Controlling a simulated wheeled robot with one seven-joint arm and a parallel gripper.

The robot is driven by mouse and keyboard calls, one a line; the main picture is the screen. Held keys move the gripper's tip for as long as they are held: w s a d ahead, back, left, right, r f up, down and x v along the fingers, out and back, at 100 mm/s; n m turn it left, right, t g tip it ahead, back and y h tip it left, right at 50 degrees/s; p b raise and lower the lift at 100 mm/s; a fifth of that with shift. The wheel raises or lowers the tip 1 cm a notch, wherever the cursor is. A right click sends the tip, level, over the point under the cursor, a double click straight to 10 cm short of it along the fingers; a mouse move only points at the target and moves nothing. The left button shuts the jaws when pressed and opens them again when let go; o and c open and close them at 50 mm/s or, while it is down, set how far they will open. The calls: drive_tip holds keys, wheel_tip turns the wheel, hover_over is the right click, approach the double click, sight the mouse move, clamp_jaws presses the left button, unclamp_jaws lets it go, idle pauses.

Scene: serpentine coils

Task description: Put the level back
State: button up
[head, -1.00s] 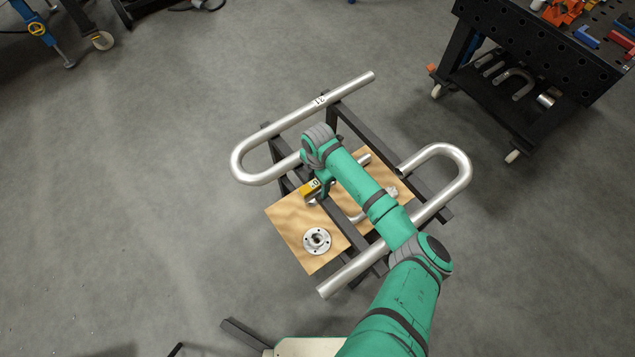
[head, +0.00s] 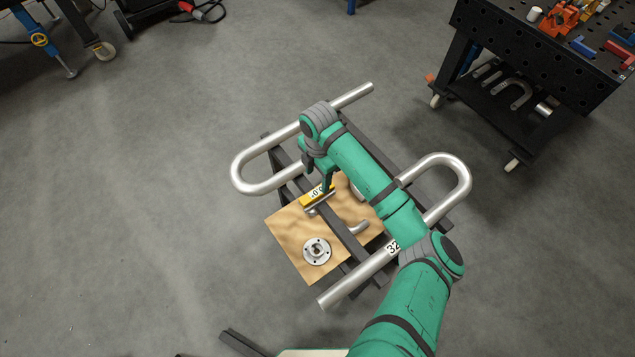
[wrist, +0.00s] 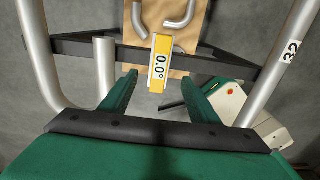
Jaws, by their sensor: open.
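My gripper (head: 327,184) is right at the level in the head view. In the wrist view my gripper (wrist: 158,88) is open, with one green finger on each side of the level's near end. Gaps show between the fingers and the level, and nothing is held. What supports the level underneath is hard to see.
Two serpentine pipe coils lie over the dark frame: one at upper left (head: 245,180) and one marked 32 (head: 350,280) at right. A round flange (head: 317,251) sits on the plywood board (head: 290,235). A black perforated table (head: 500,35) stands upper right. Floor at left is clear.

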drive_tip(key=s+a+r+m+t+y, duration=0.1)
drive_tip(key=a+r+m+t+y, duration=0.2)
drive_tip(key=a, duration=0.7)
drive_tip(key=s+a+r+m+t+y, duration=0.1)
drive_tip(key=a+m+t+y, duration=0.3)
drive_tip(key=a, duration=0.6)
drive_tip(key=s+a+r+m+t+y, duration=0.15)
drive_tip(key=a+m, duration=0.35)
drive_tip(key=a, duration=0.5)
drive_tip(key=s+d+f+m+t+h, duration=0.3)
drive_tip(key=s+d+m+t+h, duration=0.35)
drive_tip(key=s+d+m, duration=0.95)
drive_tip(key=s+d+r+n+h, duration=0.1)
drive_tip(key=s+d+r, duration=0.2)
drive_tip(key=s+d, duration=0.4)
drive_tip(key=s+d+r+n+h, duration=0.1)
drive_tip(key=s+d+r, duration=0.3)
drive_tip(key=s, duration=0.7)
drive_tip(key=d, duration=0.2)
drive_tip(key=shift+s+d+n+t, duration=0.2)
drive_tip(key=shift+d+n+t, duration=0.1)
drive_tip(key=shift+d+n, duration=0.1)
